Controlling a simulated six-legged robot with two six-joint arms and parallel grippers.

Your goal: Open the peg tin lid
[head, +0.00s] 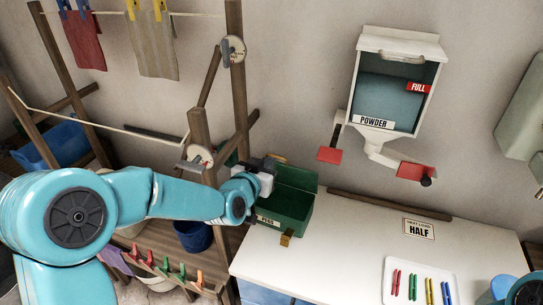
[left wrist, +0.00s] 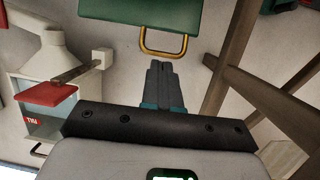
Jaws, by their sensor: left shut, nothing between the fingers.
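The green peg tin (head: 270,222) stands on the white table's left part, with a PEGS label and a brass catch on its front. Its lid (head: 296,178) stands raised at the back, and the dark green inside shows. In the left wrist view, a green panel (left wrist: 140,10), seemingly the lid, has a brass loop handle (left wrist: 165,50). My left gripper (head: 275,160) is at the tin's back left, beside the lid. Its fingers (left wrist: 160,66) are shut and empty just below the loop in that view; whether they touch it I cannot tell. My right gripper is not in view.
A powder dispenser (head: 398,85) with red paddles hangs on the wall behind the table. A wooden drying rack (head: 240,70) stands close behind my left arm. A white tray (head: 394,264) of coloured pegs and a HALF card (head: 419,229) lie on the table (head: 350,240).

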